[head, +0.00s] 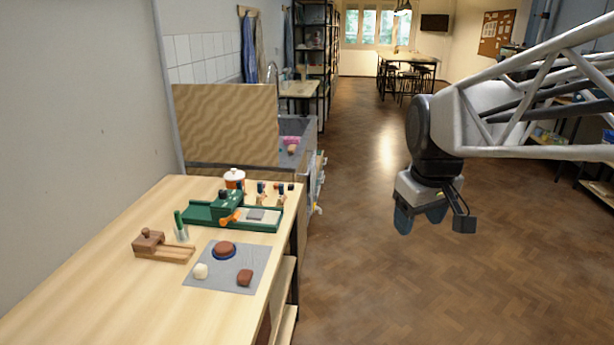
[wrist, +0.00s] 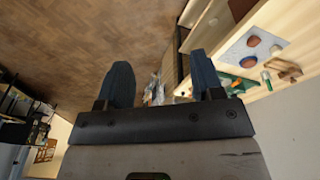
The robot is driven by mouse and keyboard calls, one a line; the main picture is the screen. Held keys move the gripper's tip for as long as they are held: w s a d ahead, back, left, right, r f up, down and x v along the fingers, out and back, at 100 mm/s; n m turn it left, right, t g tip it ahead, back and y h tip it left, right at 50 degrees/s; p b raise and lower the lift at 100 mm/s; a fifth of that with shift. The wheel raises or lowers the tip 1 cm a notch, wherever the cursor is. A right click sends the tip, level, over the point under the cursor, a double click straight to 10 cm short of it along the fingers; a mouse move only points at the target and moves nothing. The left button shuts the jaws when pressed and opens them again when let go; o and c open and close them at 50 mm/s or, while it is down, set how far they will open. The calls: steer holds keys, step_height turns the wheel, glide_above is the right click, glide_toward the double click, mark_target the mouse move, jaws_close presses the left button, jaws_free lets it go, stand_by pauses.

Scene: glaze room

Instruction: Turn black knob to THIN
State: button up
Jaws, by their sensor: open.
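A green machine (head: 203,215) stands near the far end of the wooden bench. A small dark knob-like part (head: 223,193) sits on its raised block; its setting and any THIN label are too small to read. An orange lever-like part (head: 230,217) is at its front. Part of the green machine shows at the right in the wrist view (wrist: 228,79). My gripper (head: 420,217) hangs over the floor, well right of the bench and apart from the machine. Its two blue fingers are spread with nothing between them in the wrist view (wrist: 160,78).
A tan board (head: 225,125) stands behind. Floor around my gripper is clear.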

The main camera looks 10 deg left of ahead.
steer(key=w+a+r+n, duration=0.1)
steer(key=w+a+n, duration=0.2)
steer(key=w+a, duration=0.3)
steer(key=w+a+r+n, duration=0.15)
steer(key=w+a, duration=0.25)
steer(key=w, duration=0.4)
steer(key=n+g, duration=0.2)
steer(key=n, duration=1.4)
glide_above(223, 191)
steer(key=shift+m, duration=0.25)
step_height(223, 191, down, 17)
steer(key=shift+a+r, duration=0.1)
steer(key=shift+r, duration=0.1)
steer(key=shift+f, duration=3.9)
steer(key=c, duration=0.9)
